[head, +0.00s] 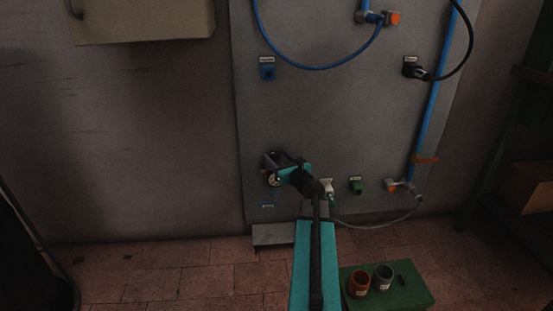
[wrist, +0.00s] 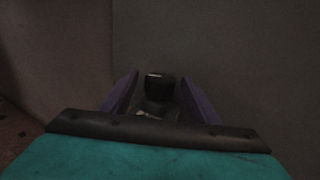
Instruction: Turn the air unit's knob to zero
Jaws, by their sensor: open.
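The air unit is mostly hidden behind my gripper at the lower left of the grey panel in the head view; its round pale gauge (head: 273,180) shows just below the fingers. A dark knob (wrist: 159,88) with a small pale mark on top stands between the fingers in the wrist view. I cannot read its setting. My gripper (head: 281,158) is open, its two purple fingers on either side of the knob; it also shows in the wrist view (wrist: 160,80). Gaps show on both sides, and I cannot see contact.
The grey panel (head: 325,115) carries blue and black hoses, valves with orange parts (head: 393,187) and a green fitting (head: 356,186). Below, a green block (head: 415,290) holds an orange cup (head: 359,284) and a grey cup (head: 383,277). A cabinet (head: 140,20) hangs upper left.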

